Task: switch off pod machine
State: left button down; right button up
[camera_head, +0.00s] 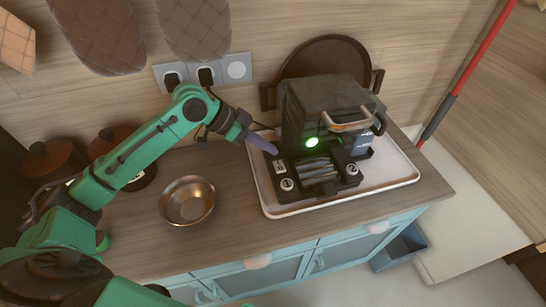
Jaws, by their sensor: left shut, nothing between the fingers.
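The pod machine (322,103) is a dark boxy appliance with a metal handle on its right side. It stands on a white tray (396,179) on the wooden counter. A green light (312,142) glows on its front. Its low base has a slotted metal drip area (317,170) and small round and square controls, including a light square (279,167) on the left. My left gripper (273,150) is shut and empty, its tips at the left edge of the machine's base, close to the light square. I cannot tell whether they touch. My right gripper is not in view.
A metal bowl (187,201) stands on the counter left of the tray. Lidded brown pots (48,160) stand at the back left. Wall sockets (205,74) with plugs and a round dark board (325,57) are behind the machine. The front counter strip is clear.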

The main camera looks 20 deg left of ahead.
aim_at(284, 168)
pick_arm(q)
jog(key=f, duration=0.1)
jog(key=d+f, duration=0.1)
jog(key=f+p, duration=0.1)
jog(key=f, duration=0.1)
jog(key=shift+d+f, duration=0.1)
jog(key=shift+d, duration=0.2)
jog(key=shift+f, duration=0.35)
jog(key=shift+s+f, duration=0.1)
jog(key=shift+f, duration=0.05)
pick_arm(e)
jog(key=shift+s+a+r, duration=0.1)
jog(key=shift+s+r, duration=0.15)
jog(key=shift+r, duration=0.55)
